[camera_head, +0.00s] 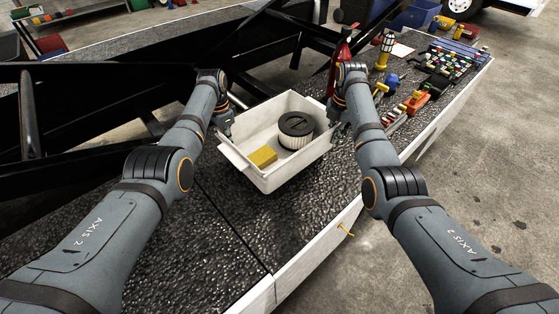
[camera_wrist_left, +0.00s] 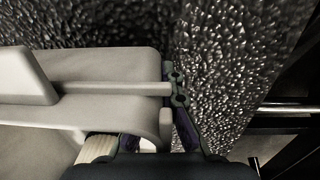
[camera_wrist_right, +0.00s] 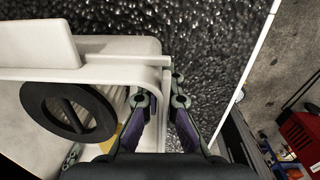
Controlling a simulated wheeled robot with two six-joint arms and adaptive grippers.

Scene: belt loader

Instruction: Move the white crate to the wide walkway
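The white crate (camera_head: 276,172) is in the middle of the head view, above or on the dark rough walkway surface; I cannot tell whether it touches. It holds a round black-topped filter (camera_head: 297,128) and a yellow block (camera_head: 263,157). My left gripper (camera_head: 226,122) is at the crate's left side; in the left wrist view its outer finger is against the rim and its inner finger is mostly hidden. My right gripper (camera_head: 338,128) is at the right side; in the right wrist view its fingers (camera_wrist_right: 162,92) straddle the crate wall, drawn close together and apparently shut on it.
The dark walkway panel (camera_head: 190,245) in front of the crate is clear, with a white edge (camera_head: 318,232) on its right. A red bottle-like object (camera_head: 341,57), a yellow-and-white lamp (camera_head: 384,52) and several tools (camera_head: 409,105) lie beyond the right gripper. Black beams (camera_head: 120,75) run behind the left arm.

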